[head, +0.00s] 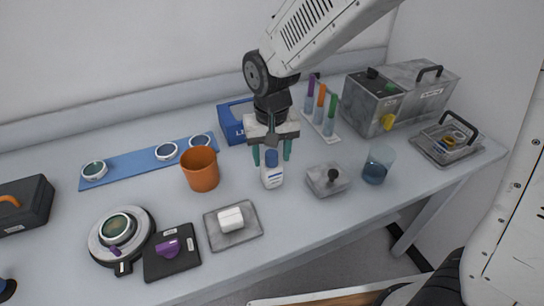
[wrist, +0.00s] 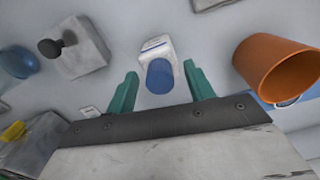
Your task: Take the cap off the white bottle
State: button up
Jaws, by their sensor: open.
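The white bottle (head: 272,178) stands upright on the table with its blue cap (head: 272,158) on. In the wrist view the white bottle (wrist: 157,46) shows behind the blue cap (wrist: 160,76), which lies between the two green fingers. My gripper (head: 272,154) is open, with one finger on each side of the cap. In the wrist view my gripper (wrist: 160,82) shows gaps between both fingers and the cap, so it holds nothing.
An orange cup (head: 201,170) stands left of the bottle. A grey lidded block (head: 322,180) with a black knob and a glass beaker (head: 378,164) stand to the right. A rack of tubes (head: 322,120) and a blue box (head: 232,122) are behind. A tray (head: 248,236) lies in front.

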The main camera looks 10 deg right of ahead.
jog(key=c, duration=1)
jog(key=shift+r, duration=0.1)
